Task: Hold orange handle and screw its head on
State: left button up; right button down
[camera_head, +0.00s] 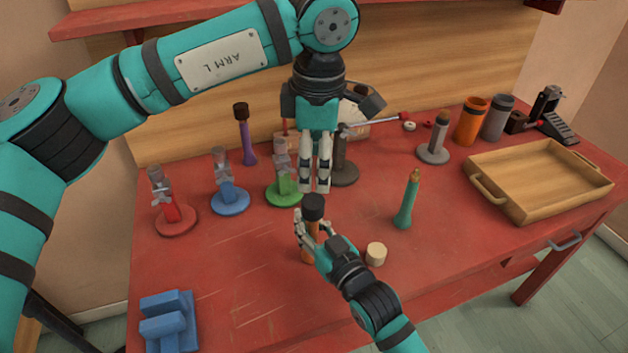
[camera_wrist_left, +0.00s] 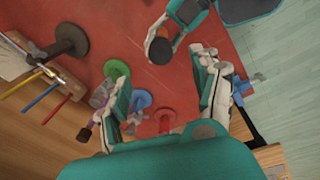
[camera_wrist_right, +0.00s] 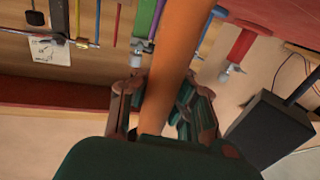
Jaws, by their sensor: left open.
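The orange handle (camera_head: 309,253) stands upright over the front middle of the table, with a black head (camera_head: 313,207) at its top. Whether the head is fully seated cannot be told. My right gripper (camera_head: 305,232) is shut around the handle. The handle (camera_wrist_right: 180,55) runs between its fingers in the right wrist view. My left gripper (camera_head: 315,188) points down just above and behind the black head, open and empty. In the left wrist view its fingers are spread, and the black head (camera_wrist_left: 160,50) lies beyond their tips, with a little orange showing beside it.
A green handle (camera_head: 406,205) stands to the right, and a pale cylinder (camera_head: 376,253) is close beside my right gripper. Red, blue and green stands (camera_head: 228,198) line the left. A wooden tray (camera_head: 540,205) is at right, a blue block holder (camera_head: 168,322) at front left.

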pick_arm(q)
jog(key=shift+r, duration=0.8)
pick_arm(e)
jog(key=c, duration=1.4)
grip_release()
jog(key=shift+s+d, duration=0.1)
jog(key=v, duration=1.1)
jog(key=shift+s+d, duration=0.2)
jog(key=shift+s, duration=0.2)
jog(key=shift+f, duration=0.1)
